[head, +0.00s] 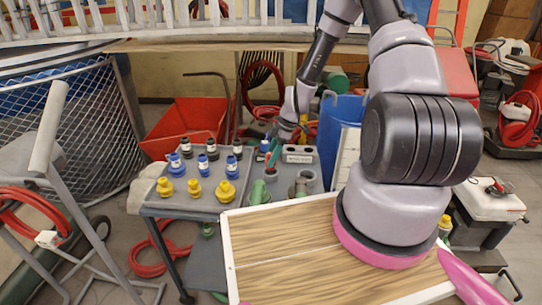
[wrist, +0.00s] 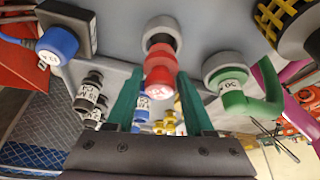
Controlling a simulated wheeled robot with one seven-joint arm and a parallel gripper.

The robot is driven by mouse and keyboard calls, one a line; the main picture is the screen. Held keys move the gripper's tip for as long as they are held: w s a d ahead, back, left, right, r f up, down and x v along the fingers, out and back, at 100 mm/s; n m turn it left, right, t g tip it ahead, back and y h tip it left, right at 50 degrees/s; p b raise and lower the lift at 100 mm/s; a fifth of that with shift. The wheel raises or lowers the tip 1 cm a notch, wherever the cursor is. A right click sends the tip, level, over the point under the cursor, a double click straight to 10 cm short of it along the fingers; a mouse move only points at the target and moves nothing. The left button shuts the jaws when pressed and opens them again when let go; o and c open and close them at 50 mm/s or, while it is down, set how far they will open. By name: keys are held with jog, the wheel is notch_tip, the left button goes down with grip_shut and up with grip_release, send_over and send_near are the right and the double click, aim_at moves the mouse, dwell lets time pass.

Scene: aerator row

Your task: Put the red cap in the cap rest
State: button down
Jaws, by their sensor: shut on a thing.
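The red cap (wrist: 158,78) is between the teal fingertips of my gripper (wrist: 159,88) in the wrist view. My gripper is shut on it. A grey ring with a dark neck is directly behind the cap; whether the cap still touches it I cannot tell. In the head view my gripper (head: 270,153) is small, over the right part of the grey bench, and the cap is mostly hidden. I cannot tell for sure which fixture is the cap rest.
A green labelled fitting (wrist: 232,92) is close right of the fingers; a blue plug (wrist: 57,46) is at left. On the grey bench (head: 222,172) stand several yellow, blue and black caps. A pale labelled block (head: 298,154) is right of my gripper. A wood-topped board (head: 290,255) is in front.

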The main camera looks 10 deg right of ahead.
jog(key=shift+f, duration=1.9)
jog(key=shift+c, duration=1)
grip_release()
jog(key=s+d+r+m+t+h, duration=0.1)
jog(key=s+d+r+m, duration=0.15)
jog(key=r, duration=0.95)
jog(key=s+d+r+m+t+h, duration=0.15)
jog(key=r+m, duration=0.25)
jog(key=r, duration=0.8)
jog(key=s+d+r+m+h, duration=0.1)
jog(key=s+d+r+m, duration=0.2)
jog(key=r, duration=0.9)
jog(key=s+a+r+m+t, duration=0.1)
jog(key=s+r+m+t, duration=0.3)
jog(key=s+r+m, duration=0.8)
jog(key=s+r+y, duration=0.1)
jog(key=s+r, duration=0.2)
jog(key=shift+s+a+r, duration=0.15)
jog(key=shift+s+r, duration=0.1)
